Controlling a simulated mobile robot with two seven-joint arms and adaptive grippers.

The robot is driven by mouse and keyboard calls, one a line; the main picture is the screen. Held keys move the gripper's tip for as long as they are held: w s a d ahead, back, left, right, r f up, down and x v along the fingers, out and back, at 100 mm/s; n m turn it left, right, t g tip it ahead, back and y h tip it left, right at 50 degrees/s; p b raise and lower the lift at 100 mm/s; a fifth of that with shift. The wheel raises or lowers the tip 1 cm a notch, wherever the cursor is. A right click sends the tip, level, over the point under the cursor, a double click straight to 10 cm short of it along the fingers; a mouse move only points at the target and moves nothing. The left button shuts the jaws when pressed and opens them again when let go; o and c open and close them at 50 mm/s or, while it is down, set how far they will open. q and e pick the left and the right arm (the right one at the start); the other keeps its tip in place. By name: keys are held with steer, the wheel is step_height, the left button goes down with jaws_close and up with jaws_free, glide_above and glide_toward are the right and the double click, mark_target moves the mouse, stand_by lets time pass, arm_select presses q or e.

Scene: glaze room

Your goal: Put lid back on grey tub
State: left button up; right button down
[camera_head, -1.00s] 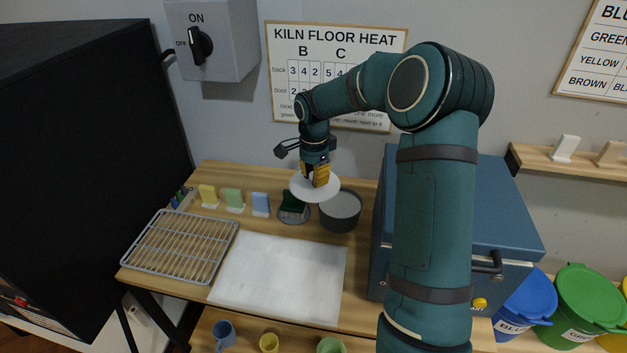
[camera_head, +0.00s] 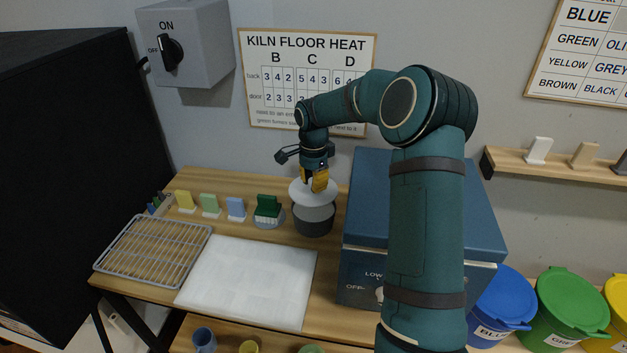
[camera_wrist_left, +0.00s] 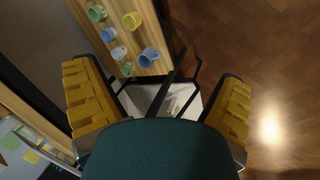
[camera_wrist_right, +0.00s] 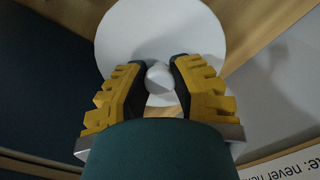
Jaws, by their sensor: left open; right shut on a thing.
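The grey tub (camera_head: 313,222) stands on the wooden table, left of the blue kiln. My right gripper (camera_head: 314,184) is shut on the lid's knob from above. In the right wrist view the white knob (camera_wrist_right: 159,76) sits between the fingers, with the lid's disc (camera_wrist_right: 205,35) spread behind it. My left gripper (camera_wrist_left: 158,108) is open and empty, with floor and a lower shelf beyond it.
A blue kiln (camera_head: 420,215) stands close right of the tub. A dark green tile (camera_head: 267,206) on a grey disc stands close left, beside blue, green and yellow tiles. A wire rack (camera_head: 152,250) and a white board (camera_head: 248,282) lie in front. Cups (camera_wrist_left: 149,57) stand on a shelf below.

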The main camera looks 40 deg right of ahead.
mark_target(314, 194)
steer(key=shift+f+b, duration=1.3)
steer(key=shift+f, duration=0.95)
arm_select(q)
steer(key=f, duration=0.1)
steer(key=s+f, duration=0.1)
steer(key=f, duration=0.1)
steer(key=shift+d+f, duration=0.1)
arm_select(e)
steer(key=shift+f, duration=0.15)
steer(key=shift+f, duration=0.15)
steer(key=shift+c, duration=1)
jaws_free()
arm_select(q)
steer(key=shift+r, duration=0.2)
arm_select(e)
steer(key=shift+r+p, duration=2.5)
steer(key=shift+r, duration=1)
arm_select(q)
step_height(314, 194, up, 5)
steer(key=shift+f, duration=0.1)
